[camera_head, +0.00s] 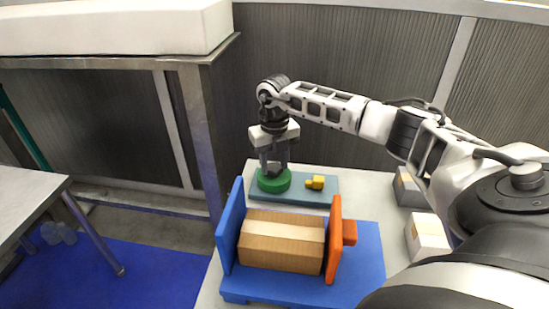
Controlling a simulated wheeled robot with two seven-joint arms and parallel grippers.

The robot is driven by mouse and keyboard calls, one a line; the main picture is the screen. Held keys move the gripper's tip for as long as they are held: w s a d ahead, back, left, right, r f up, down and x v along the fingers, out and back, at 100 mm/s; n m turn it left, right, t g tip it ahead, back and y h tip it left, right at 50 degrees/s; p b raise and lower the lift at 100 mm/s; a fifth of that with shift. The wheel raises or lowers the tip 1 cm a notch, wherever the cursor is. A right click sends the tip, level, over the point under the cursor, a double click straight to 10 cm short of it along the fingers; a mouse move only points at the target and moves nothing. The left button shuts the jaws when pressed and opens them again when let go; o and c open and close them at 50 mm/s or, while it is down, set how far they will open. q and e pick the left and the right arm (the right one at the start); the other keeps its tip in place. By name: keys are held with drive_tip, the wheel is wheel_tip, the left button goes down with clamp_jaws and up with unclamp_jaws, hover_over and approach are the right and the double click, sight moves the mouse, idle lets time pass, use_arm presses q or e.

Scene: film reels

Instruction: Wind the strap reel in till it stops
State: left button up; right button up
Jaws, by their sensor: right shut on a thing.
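The strap reel (273,184) is a green round disc on a blue-grey base plate (318,197) near the back of the white table. My right gripper (274,166) points straight down over the reel, with its fingers shut on the reel's handle, which they mostly hide. No strap can be made out. My left gripper is not in view.
A cardboard box (281,243) lies between a blue upright plate (230,227) and an orange plate (334,240) on a blue base in front of the reel. White and grey boxes (428,236) stand at the right. A metal-framed bench (121,62) is at the left.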

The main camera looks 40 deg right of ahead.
sight(274, 167)
drive_tip(key=shift+r+m+p, duration=0.15)
drive_tip(key=shift+m+p, duration=0.5)
drive_tip(key=shift+m, duration=1.45)
drive_tip(key=o, duration=1)
wheel_tip(274, 167, up, 16)
drive_tip(key=shift+f+b, duration=0.1)
drive_tip(key=shift+b, duration=0.55)
